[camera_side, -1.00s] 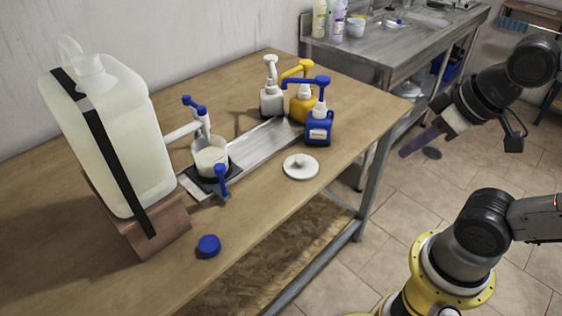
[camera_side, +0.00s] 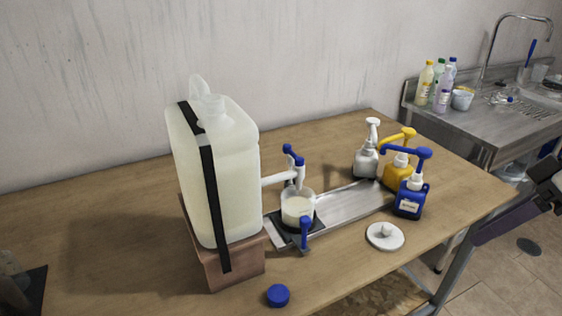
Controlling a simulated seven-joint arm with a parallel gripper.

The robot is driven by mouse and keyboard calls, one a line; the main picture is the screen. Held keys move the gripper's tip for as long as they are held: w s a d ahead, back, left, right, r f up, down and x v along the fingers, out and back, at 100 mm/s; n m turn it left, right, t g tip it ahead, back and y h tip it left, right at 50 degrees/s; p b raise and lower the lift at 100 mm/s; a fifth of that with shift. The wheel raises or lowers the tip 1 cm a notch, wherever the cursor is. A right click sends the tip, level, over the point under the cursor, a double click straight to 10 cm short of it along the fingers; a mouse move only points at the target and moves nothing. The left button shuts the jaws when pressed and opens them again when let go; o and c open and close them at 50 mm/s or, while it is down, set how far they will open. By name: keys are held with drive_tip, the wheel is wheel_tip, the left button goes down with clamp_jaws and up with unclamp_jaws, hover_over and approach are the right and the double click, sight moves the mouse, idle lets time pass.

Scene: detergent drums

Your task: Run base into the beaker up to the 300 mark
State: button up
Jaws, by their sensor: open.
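A large translucent drum (camera_side: 233,185) of pale liquid, with a black strap, stands on a brown block (camera_side: 235,262). Its white tap (camera_side: 282,178) with a blue handle (camera_side: 293,154) reaches over the beaker (camera_side: 298,208). The beaker stands on a black pad at the left end of the metal tray and holds off-white liquid. Its marks are too small to read. A blue upright lever (camera_side: 305,232) stands in front of the beaker, hiding part of it.
White (camera_side: 366,160), yellow (camera_side: 398,174) and blue (camera_side: 410,198) pump bottles stand at the tray's right end. A white lid (camera_side: 385,236) and blue cap (camera_side: 278,295) lie on the table (camera_side: 120,240). A sink counter (camera_side: 470,122) with bottles is behind right.

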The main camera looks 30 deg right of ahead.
sight(293, 155)
drive_tip(key=w+a+r+y, duration=0.2)
drive_tip(key=w+y, duration=0.1)
drive_tip(key=w, duration=0.5)
drive_tip(key=w+a+r+y, duration=0.3)
drive_tip(key=w, duration=0.5)
drive_tip(key=w+a+r+y, duration=0.2)
drive_tip(key=w+y, duration=0.1)
drive_tip(key=w, duration=0.4)
drive_tip(key=w+d+f+m+t+y, duration=0.1)
drive_tip(key=w+d+f+m, duration=0.2)
drive_tip(key=w+f, duration=0.4)
drive_tip(key=w+d+f+m+y, duration=0.1)
drive_tip(key=w+d+f+m, duration=0.25)
drive_tip(key=w+f, duration=0.35)
drive_tip(key=w+a+f+n, duration=0.1)
drive_tip(key=w+a, duration=0.5)
drive_tip(key=a, duration=0.6)
drive_tip(key=shift+f, duration=0.25)
drive_tip(key=shift+c, duration=0.2)
clamp_jaws()
drive_tip(key=shift+d, duration=0.1)
